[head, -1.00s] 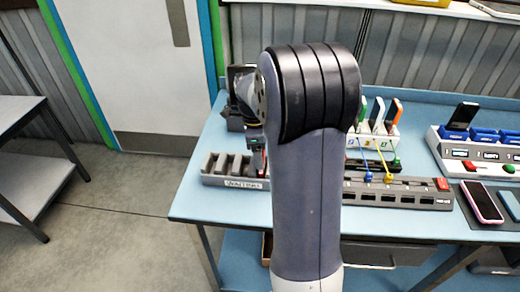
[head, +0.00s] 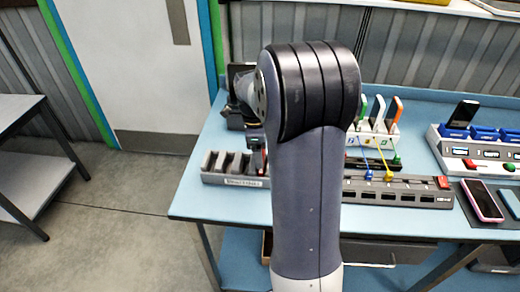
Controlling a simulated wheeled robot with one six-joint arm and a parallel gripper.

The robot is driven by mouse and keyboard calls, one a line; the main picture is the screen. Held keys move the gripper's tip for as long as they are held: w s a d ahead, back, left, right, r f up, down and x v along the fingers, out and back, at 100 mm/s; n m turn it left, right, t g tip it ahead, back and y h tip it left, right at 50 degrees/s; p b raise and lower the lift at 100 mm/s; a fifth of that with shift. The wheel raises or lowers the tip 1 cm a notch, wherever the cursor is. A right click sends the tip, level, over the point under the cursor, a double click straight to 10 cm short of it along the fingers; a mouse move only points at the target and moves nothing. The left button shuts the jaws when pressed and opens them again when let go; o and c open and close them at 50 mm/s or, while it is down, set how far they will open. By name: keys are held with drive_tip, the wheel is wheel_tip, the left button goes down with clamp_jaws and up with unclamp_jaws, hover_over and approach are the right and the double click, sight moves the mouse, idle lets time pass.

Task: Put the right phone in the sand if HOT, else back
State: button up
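A pink-edged phone (head: 482,200) lies flat, screen up, on a dark mat at the right of the blue table. A blue phone-like slab (head: 512,201) lies beside it, cut by the picture's right edge. A black phone (head: 463,113) stands tilted in a white dock (head: 445,152) with blue slots and small displays; I cannot read HOT on them. No sand is recognisable. My gripper is mostly hidden behind my arm; a small dark part of it (head: 256,143) seems to show above the grey slotted tray (head: 235,181). I see nothing held, and its fingers are unclear.
A white rack (head: 374,140) holds several upright slabs, with cables running to a grey power strip (head: 400,191). A dark device (head: 237,90) stands at the table's back left. A grey side table (head: 28,108) is at far left. The table's front left strip is clear.

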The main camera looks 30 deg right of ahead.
idle(0.3)
drive_tip(key=o, duration=1)
drive_tip(key=r, duration=0.7)
drive_tip(key=a+r, duration=0.1)
drive_tip(key=r, duration=0.2)
drive_tip(key=shift+w+r, duration=0.3)
drive_tip(key=shift+r, duration=0.05)
drive_tip(key=shift+r, duration=0.1)
wheel_tip(320, 180, up, 7)
drive_tip(key=p, duration=0.6)
drive_tip(key=shift+f, duration=0.25)
